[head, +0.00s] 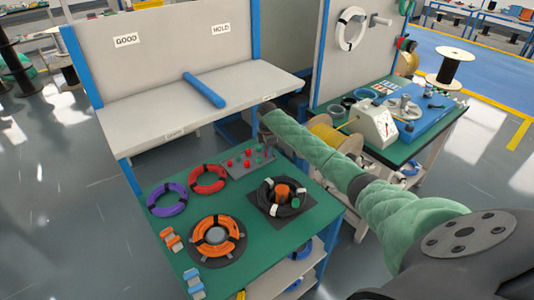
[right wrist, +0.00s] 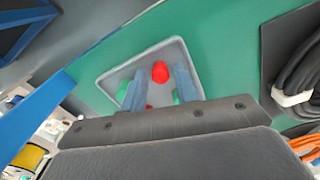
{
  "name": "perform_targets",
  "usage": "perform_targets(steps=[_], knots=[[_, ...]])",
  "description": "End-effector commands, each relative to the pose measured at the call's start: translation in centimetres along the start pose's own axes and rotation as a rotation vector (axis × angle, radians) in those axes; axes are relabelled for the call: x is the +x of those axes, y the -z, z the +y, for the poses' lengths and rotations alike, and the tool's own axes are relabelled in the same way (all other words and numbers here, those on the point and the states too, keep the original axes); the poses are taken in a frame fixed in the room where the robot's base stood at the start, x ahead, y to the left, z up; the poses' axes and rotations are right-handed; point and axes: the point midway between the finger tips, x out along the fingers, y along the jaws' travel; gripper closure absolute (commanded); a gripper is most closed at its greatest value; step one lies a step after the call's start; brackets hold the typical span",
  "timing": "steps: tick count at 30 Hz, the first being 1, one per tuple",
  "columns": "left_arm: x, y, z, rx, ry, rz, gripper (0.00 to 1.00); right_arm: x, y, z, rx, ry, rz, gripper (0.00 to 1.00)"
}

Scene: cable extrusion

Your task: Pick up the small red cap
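Several small red caps (head: 246,163) stand in a grey tray (head: 232,172) at the back edge of the green table, with small green pieces among them. In the right wrist view one red cap (right wrist: 160,71) lies in the tray between the fingertips of my right gripper (right wrist: 158,82). The two fingers are apart, with no cap visibly clamped. Other red caps are partly hidden behind the fingers. In the head view my right arm reaches in from the right to the tray's far side, and its fingers are hard to make out. My left gripper is not in view.
Purple (head: 167,199), red (head: 208,180) and orange (head: 216,237) cable coils lie on the green table (head: 190,259). A black coil (head: 297,203) on a dark base lies right of the tray. A white bench (head: 150,127) with a blue tube (head: 204,90) stands behind.

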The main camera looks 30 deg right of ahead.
Motion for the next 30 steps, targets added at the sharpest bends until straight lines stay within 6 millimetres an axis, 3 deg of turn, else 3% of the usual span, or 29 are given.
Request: perform_targets(steps=[10,15,30], knots=[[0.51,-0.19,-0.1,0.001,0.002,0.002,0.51,0.56,-0.03,0.02,0.0,-0.001,0.0,0.7],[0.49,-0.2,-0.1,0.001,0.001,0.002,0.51,0.53,-0.03,0.02,0.0,-0.001,0.0,1.0],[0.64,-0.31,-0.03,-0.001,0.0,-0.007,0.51,0.01,-0.05,0.06,0.0,-0.002,0.0,1.0]])
